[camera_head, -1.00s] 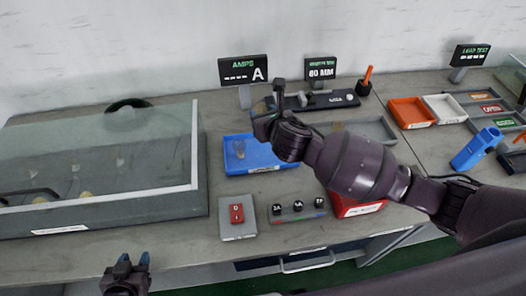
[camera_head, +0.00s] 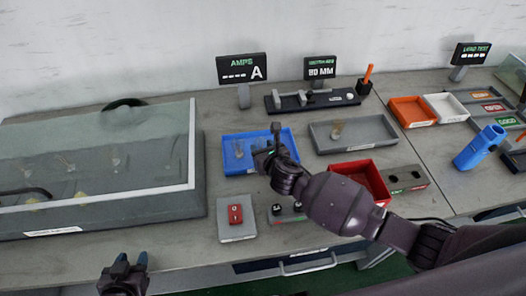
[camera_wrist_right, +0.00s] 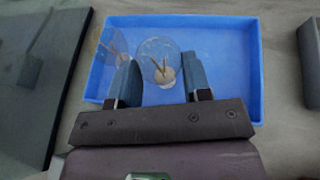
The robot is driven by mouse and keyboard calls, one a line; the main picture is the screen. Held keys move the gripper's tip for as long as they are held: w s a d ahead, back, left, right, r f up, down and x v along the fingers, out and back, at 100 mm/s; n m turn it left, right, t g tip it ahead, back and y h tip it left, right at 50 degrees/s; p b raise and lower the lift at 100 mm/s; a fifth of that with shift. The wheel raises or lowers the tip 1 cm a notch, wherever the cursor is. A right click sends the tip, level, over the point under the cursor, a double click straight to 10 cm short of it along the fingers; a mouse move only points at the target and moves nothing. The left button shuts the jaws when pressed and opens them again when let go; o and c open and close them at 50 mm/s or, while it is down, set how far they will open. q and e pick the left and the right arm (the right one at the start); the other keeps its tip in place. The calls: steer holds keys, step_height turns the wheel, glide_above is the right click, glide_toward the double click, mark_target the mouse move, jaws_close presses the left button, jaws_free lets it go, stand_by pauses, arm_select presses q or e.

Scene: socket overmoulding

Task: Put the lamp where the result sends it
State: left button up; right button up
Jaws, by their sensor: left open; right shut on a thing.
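My right gripper (camera_head: 272,145) is low over the blue tray (camera_head: 230,136). The right wrist view shows its fingers (camera_wrist_right: 158,82) shut on a clear glass lamp (camera_wrist_right: 157,50) with a tan base. A second clear lamp (camera_wrist_right: 112,45) lies at the left of the blue tray (camera_wrist_right: 215,45); it shows faintly in the head view (camera_head: 239,150). Another lamp (camera_head: 337,131) is in the grey tray (camera_head: 375,137). My left gripper (camera_head: 124,270) is open and empty at the bottom left. The AMPS display (camera_head: 242,69) shows dashes and an A.
A glass-lidded box (camera_head: 100,215) fills the left, with several lamps under it. A red switch block (camera_head: 236,214) and a red bin (camera_head: 352,169) stand in front. Orange (camera_head: 411,112) and white (camera_head: 445,107) trays, labelled bins and a blue tube (camera_head: 480,147) are at the right.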

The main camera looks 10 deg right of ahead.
arm_select(q)
steer(key=shift+f, duration=0.1)
arm_select(e)
steer(key=shift+f, duration=0.5)
arm_select(q)
steer(key=shift+w+r, duration=0.2)
arm_select(e)
steer(key=o, duration=0.9)
steer(key=shift+f, duration=0.1)
arm_select(q)
steer(key=shift+s+f, duration=0.1)
